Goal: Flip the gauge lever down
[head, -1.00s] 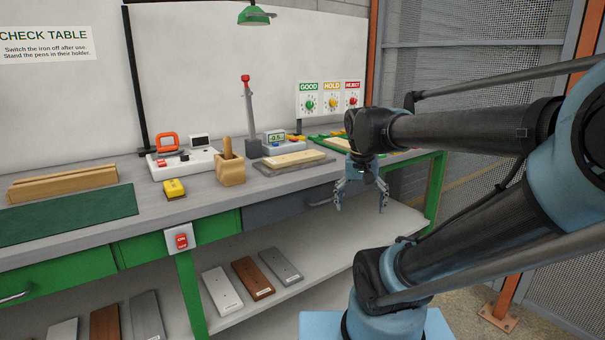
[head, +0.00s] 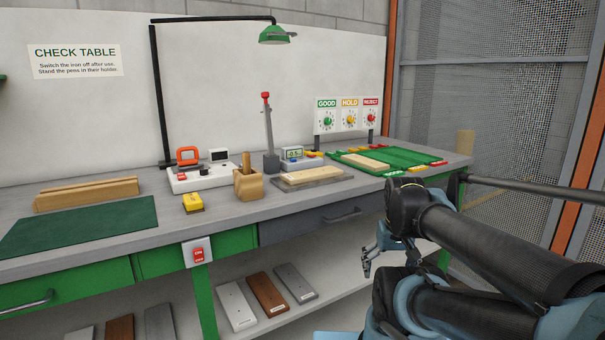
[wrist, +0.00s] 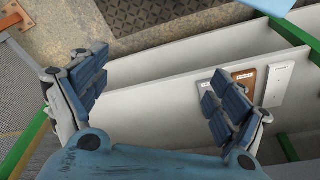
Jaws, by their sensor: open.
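The gauge lever (head: 267,128) is a grey upright arm with a red knob on top. It rises from a dark block at the back of the bench, beside a small gauge with a digital display (head: 293,153). The lever stands up. My gripper (head: 371,262) hangs in front of the bench's front edge, below the top, to the right of the lever and well apart from it. My arm partly hides it in the head view. In the wrist view my gripper (wrist: 155,95) has its blue fingers wide apart with nothing between them.
A board on a grey plate (head: 313,181) lies in front of the gauge. A wooden pen holder (head: 248,186), a yellow block (head: 193,202) and an iron station (head: 205,174) stand left. A green tray (head: 402,157) is at right. Boards lie on the lower shelf (head: 340,285).

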